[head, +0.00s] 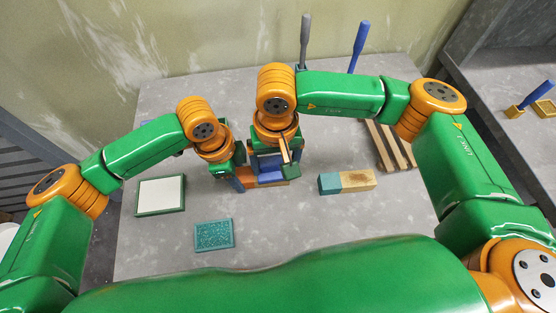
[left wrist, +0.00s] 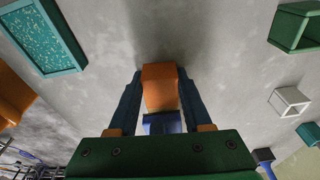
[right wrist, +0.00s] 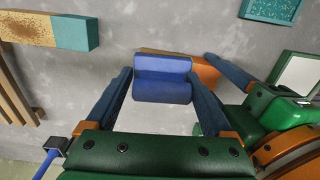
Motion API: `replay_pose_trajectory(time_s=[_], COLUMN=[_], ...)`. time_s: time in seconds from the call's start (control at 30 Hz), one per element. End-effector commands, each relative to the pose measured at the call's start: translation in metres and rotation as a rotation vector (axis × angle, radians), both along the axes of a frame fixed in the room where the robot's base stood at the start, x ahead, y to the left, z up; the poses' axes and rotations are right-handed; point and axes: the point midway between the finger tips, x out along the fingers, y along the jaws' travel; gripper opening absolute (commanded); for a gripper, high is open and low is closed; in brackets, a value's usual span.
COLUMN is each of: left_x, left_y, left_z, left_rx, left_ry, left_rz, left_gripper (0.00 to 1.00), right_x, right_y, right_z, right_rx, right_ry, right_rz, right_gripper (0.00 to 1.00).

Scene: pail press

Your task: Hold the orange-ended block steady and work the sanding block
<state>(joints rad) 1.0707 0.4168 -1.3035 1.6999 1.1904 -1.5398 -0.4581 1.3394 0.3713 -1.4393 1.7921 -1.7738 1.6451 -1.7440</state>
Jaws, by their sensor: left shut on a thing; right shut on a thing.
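The orange-ended block (head: 247,184) lies on the grey table in front of my arms, its middle partly hidden. In the left wrist view its orange end (left wrist: 160,88) is between the fingers of my left gripper (left wrist: 159,80), which is shut on it. The blue sanding block (head: 270,178) is at the orange-ended block; it also shows in the right wrist view (right wrist: 162,80). My right gripper (right wrist: 160,78) is shut on the sanding block. In that view, orange parts of the other block (right wrist: 206,74) show behind and beside it. Whether the two blocks touch is hard to tell.
A teal-ended wooden block (head: 357,181) lies to the right, with wooden slats (head: 390,145) behind it. A green-framed white panel (head: 161,195) and a teal speckled pad (head: 214,235) lie left. Grey (head: 305,40) and blue (head: 359,45) handles stand at the back. The front right table is clear.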

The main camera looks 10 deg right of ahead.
Motion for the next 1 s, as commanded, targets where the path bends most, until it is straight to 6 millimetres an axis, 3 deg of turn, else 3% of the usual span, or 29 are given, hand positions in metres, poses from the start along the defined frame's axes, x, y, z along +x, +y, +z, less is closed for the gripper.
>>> replay_pose_trajectory(time_s=[0.43, 0.67, 1.0], left_x=[0.000, 0.000, -0.001], left_y=[-0.001, -0.001, -0.001], left_z=[0.000, 0.000, 0.000], left_rx=[-0.004, -0.003, -0.002], left_ry=[0.000, 0.000, 0.001], left_rz=[-0.003, -0.002, -0.003], left_gripper=[0.00, 0.00, 0.00], right_x=[-0.002, -0.002, 0.000], right_y=[-0.019, -0.017, 0.001], right_z=[0.001, 0.001, -0.001], right_rx=[0.002, 0.002, 0.004], right_ry=[0.002, 0.002, 0.002], right_rz=[0.002, 0.002, 0.002], right_gripper=[0.42, 0.42, 0.42])
